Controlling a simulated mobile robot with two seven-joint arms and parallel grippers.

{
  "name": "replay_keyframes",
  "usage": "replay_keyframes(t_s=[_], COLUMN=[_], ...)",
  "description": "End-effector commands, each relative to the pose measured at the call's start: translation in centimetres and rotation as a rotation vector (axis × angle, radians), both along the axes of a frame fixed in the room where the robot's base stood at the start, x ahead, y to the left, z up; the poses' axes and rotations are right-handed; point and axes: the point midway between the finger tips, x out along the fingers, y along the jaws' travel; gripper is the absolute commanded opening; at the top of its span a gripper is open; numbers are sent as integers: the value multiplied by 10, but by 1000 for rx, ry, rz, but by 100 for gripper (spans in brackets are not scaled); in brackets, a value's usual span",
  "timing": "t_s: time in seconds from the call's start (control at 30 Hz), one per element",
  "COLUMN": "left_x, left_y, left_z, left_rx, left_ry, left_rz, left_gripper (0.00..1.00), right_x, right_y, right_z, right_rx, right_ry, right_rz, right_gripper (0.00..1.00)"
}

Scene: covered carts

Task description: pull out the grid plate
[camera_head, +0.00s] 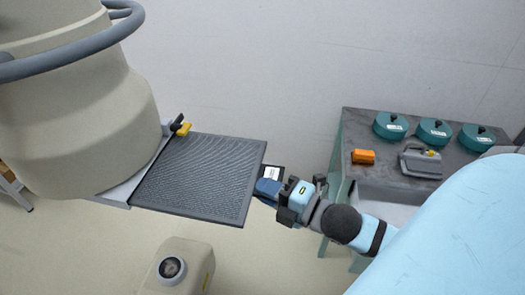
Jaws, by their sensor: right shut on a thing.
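The grid plate (198,178) is a flat dark grey square with a fine mesh. It lies level and sticks out to the right of a large beige column-like machine (85,130), over a light tray or ledge (125,190) at its left edge. A blue handle (267,187) with a white label beside it is at the plate's right edge. My right gripper (279,194) comes in from the right and is shut on this handle; its fingertips are partly hidden. My left gripper is not in view.
A yellow and black latch (181,126) is at the plate's back left corner. A beige device with a round dial (172,268) stands in front below the plate. A grey-topped cart (385,178) at right bears several teal round containers and an orange block (363,157).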

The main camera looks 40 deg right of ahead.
Motion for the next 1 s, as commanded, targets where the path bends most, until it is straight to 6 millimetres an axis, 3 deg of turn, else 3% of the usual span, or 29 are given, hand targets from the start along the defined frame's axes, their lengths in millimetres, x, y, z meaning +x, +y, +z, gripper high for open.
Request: replay_keyframes(t_s=[1.0], left_x=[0], left_y=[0], left_z=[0], left_rx=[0], left_ry=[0], left_rz=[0], left_gripper=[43], right_x=[-19], right_y=[-15], right_z=[2], right_rx=[1], right_ry=[-4], right_rz=[2], right_gripper=[0])
